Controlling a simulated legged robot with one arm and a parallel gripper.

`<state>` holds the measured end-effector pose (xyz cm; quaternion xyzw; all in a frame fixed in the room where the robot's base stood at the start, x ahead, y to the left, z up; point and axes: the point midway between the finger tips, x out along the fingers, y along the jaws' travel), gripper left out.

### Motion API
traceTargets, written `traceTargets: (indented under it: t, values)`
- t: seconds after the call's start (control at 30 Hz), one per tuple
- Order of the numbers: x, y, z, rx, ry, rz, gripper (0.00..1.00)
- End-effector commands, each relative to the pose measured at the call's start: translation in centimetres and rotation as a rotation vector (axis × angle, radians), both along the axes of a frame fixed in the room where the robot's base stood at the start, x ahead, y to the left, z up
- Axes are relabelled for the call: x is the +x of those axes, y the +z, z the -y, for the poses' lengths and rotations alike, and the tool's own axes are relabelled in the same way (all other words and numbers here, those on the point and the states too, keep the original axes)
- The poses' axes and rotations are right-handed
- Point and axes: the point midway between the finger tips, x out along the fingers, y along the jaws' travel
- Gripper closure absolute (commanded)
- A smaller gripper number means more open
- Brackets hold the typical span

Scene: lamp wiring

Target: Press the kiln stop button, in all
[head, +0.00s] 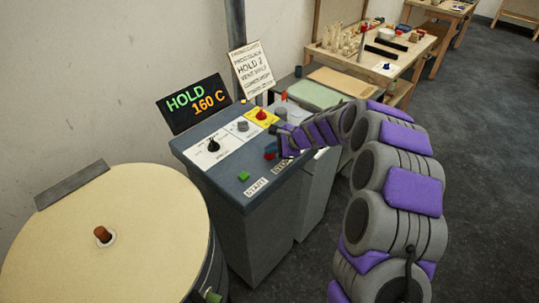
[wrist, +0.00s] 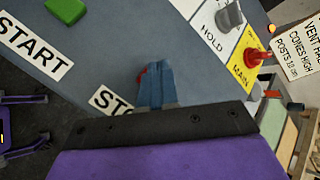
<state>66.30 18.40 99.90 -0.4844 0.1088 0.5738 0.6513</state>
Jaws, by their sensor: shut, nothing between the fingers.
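The kiln control panel (head: 225,165) is a grey-blue sloped console top. The red stop button (head: 269,156) sits on its lower right part. In the wrist view only a red sliver of the stop button (wrist: 142,75) shows beside the fingers. The STOP label (wrist: 108,101) is partly covered by my gripper. My gripper (wrist: 156,68) is shut and empty, its blue fingertips over or right beside the stop button. I cannot tell whether they touch it. In the head view my gripper (head: 271,149) is small and partly hidden by my arm.
A green button (head: 243,176) with a START label (head: 256,188) lies left of the stop button. Knobs for HOLD (wrist: 229,15) and a red MAIN switch (head: 261,115) are behind. The display (head: 194,103) reads HOLD 160 C. A round kiln (head: 60,225) stands left.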

Motion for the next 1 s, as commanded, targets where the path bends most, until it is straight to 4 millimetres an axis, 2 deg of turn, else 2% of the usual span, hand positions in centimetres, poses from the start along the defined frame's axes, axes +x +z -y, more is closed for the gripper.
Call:
traceTargets:
  t: [1.0]
  values:
    - [0.01,-0.86,0.00,0.000,0.001,-0.001,1.00]
